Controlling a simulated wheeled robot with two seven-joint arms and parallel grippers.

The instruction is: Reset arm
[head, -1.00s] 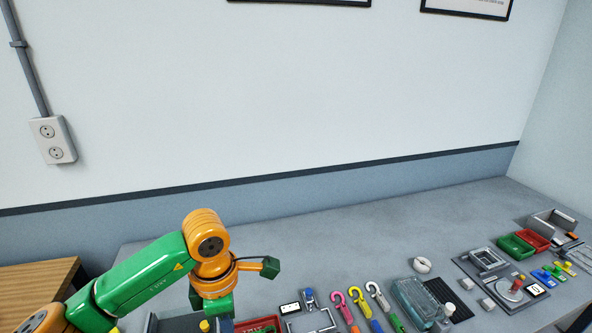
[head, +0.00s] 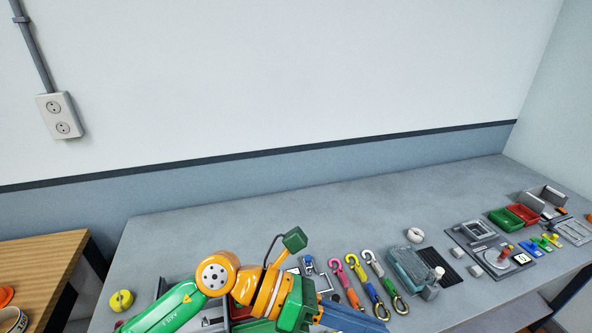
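My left arm, green and orange, comes in from the lower left and bends over the front left of the grey bench (head: 215,225). Its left gripper (head: 352,318) shows only in part at the bottom edge, as blue-grey pieces pointing right. I cannot tell whether it is open or shut, or whether it holds anything. My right arm and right gripper are not in view.
Hooks with coloured straps (head: 357,280) lie just right of my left arm. A clear bluish box (head: 408,268), a white ring (head: 414,235), a green tray (head: 505,219) and a red tray (head: 522,214) are farther right. A yellow roll (head: 121,300) sits left. The back of the bench is clear.

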